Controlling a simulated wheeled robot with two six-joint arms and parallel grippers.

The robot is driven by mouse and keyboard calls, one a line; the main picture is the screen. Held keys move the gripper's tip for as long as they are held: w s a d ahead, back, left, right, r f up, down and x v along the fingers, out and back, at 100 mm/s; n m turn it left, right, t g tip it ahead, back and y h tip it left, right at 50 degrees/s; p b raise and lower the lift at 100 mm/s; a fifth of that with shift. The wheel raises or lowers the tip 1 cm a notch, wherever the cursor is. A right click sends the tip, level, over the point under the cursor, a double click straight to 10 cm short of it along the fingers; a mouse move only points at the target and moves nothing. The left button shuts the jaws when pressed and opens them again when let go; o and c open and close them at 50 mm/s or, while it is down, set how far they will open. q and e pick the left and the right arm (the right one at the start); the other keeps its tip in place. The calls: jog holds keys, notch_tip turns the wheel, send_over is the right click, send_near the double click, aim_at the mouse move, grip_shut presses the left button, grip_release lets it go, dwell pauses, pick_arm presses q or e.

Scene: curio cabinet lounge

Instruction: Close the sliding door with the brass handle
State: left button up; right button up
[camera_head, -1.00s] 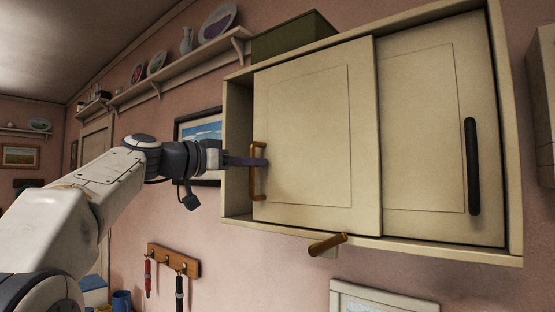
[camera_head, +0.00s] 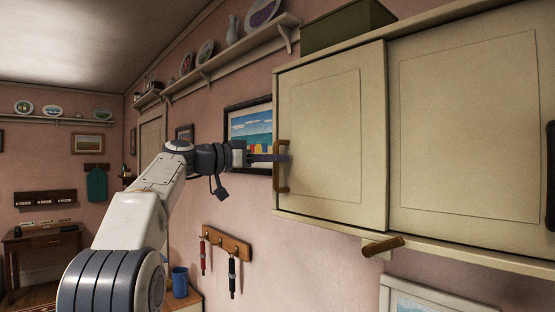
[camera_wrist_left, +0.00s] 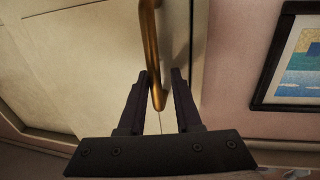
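The cream sliding door (camera_head: 330,125) is the left, front panel of the wall cabinet. Its left edge is at the cabinet's left end, and no dark gap shows there. Its upright brass handle (camera_head: 280,181) is near that edge. My left gripper (camera_head: 285,157) is at the handle, its arm coming from the left. In the left wrist view, the brass handle (camera_wrist_left: 151,45) hangs between the two fingers of my left gripper (camera_wrist_left: 160,75). The fingers are apart, with a gap visible on the right side of the handle. My right gripper is not in view.
A second cream door (camera_head: 465,120) with a dark handle (camera_head: 551,172) is to the right. A wooden peg (camera_head: 383,246) sticks out below the cabinet. A framed picture (camera_head: 248,123) hangs behind my gripper, and a hook rack (camera_head: 228,243) hangs lower.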

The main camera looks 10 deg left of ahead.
pick_arm(q)
jog(key=shift+o, duration=0.3)
jog(key=shift+a, duration=0.1)
jog(key=shift+d, duration=0.2)
jog(key=shift+f, duration=0.1)
jog(key=b+v, duration=0.4)
jog(key=v, duration=0.6)
jog(key=shift+s+a, duration=0.2)
